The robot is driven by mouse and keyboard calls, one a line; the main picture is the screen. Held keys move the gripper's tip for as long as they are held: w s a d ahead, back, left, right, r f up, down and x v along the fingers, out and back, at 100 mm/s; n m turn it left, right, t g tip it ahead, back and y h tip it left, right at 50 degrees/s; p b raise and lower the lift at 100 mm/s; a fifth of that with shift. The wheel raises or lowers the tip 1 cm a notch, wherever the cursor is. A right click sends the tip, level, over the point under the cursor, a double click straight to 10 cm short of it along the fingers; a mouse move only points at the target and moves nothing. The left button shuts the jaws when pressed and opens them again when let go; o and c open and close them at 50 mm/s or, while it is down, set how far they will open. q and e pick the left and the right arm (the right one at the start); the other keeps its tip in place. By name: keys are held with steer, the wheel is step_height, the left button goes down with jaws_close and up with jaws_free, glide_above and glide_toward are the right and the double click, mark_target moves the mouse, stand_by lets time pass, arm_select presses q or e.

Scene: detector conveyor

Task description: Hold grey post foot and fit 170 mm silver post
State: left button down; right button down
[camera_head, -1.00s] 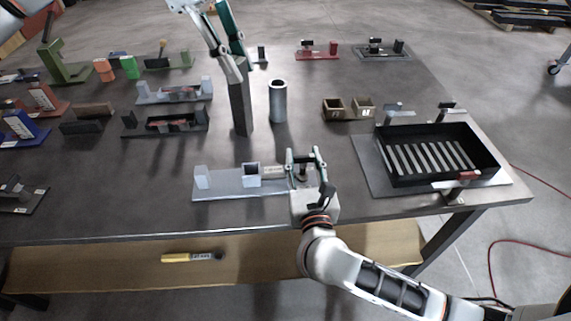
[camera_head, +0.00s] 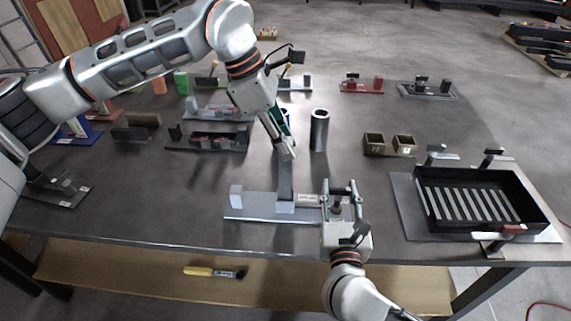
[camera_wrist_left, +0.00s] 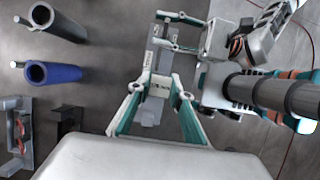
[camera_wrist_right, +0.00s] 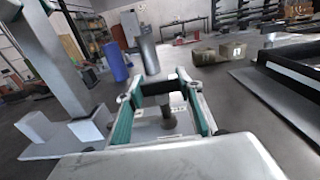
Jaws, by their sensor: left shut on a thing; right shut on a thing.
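The silver post (camera_head: 285,178) is a tall, square grey bar, upright below my left gripper (camera_head: 286,151), which is shut on its upper part. The grey post foot (camera_head: 252,214) is a light plate near the table's front edge, with a pale block at its left end and a socket block in the middle. The post's lower end is at the socket block; I cannot tell how deep it sits. The post also shows in the right wrist view (camera_wrist_right: 58,55). My right gripper (camera_head: 340,189) is shut on the foot's peg at its right end.
A dark slotted tray (camera_head: 480,203) stands on a grey plate at the right. A grey cylinder (camera_head: 319,130) stands behind the post, and small brown boxes (camera_head: 388,146) are to its right. Several coloured fixtures fill the left and back. A yellow-handled tool (camera_head: 205,271) lies on the shelf below.

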arm_select(q)
steer(key=shift+f, duration=2.3)
steer(key=c, duration=1.8)
jaws_free()
steer(key=shift+f, duration=0.1)
steer(key=v, duration=1.2)
steer(key=shift+r, duration=0.25)
arm_select(e)
steer(key=c, duration=1.3)
jaws_free()
